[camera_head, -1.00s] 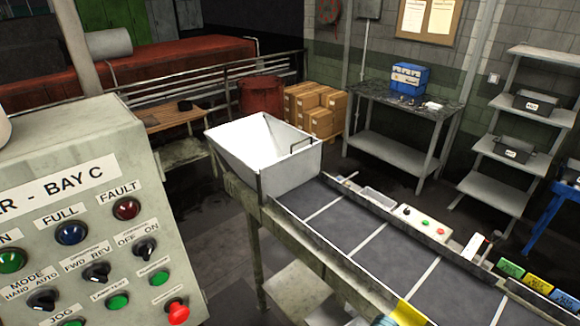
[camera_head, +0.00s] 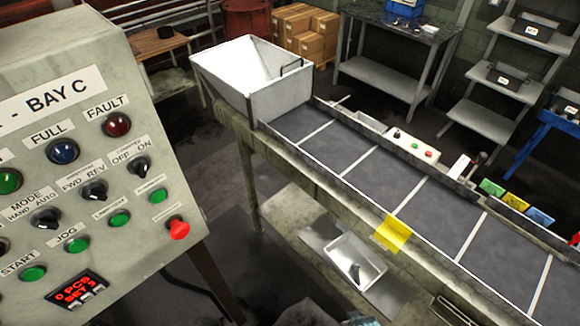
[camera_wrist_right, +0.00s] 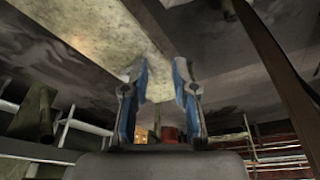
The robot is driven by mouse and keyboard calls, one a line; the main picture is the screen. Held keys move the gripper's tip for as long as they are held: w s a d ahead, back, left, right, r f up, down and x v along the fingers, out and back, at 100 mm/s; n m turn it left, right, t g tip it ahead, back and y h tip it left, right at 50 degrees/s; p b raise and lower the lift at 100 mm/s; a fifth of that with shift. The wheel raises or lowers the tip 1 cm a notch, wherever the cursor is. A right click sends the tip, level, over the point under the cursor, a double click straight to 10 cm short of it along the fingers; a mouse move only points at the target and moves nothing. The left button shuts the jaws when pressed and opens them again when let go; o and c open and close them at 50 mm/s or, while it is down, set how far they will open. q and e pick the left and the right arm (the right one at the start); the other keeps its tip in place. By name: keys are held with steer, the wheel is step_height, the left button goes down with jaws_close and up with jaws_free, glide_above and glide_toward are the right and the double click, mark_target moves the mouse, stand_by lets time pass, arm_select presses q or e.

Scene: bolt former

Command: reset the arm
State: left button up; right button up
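My right gripper (camera_wrist_right: 157,74) shows in the right wrist view with its two blue-and-grey fingers apart and nothing between them. A pale, mottled surface lies beyond the fingertips. My left gripper does not show in either view. In the head view neither gripper can be made out clearly; only small grey and blue shapes show at the bottom edge.
A control panel (camera_head: 105,195) with knobs and buttons stands at the left. A conveyor (camera_head: 345,150) runs from a white hopper (camera_head: 225,85) to the lower right. A yellow flap (camera_head: 391,233) is on its near edge. A white tray (camera_head: 353,262) lies below.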

steer(key=s+f+g+b, duration=0.1)
steer(key=s+f, duration=0.2)
steer(key=f, duration=0.9)
steer(key=s+f+b, duration=0.1)
steer(key=s+f, duration=0.3)
steer(key=f, duration=0.8)
steer(key=s+d+f+g, duration=0.1)
steer(key=s+d+f, duration=0.2)
steer(key=s+f, duration=0.8)
steer(key=s, duration=0.3)
steer(key=shift+f+b, duration=0.4)
steer(key=shift+d, duration=0.1)
steer(key=shift+d, duration=0.1)
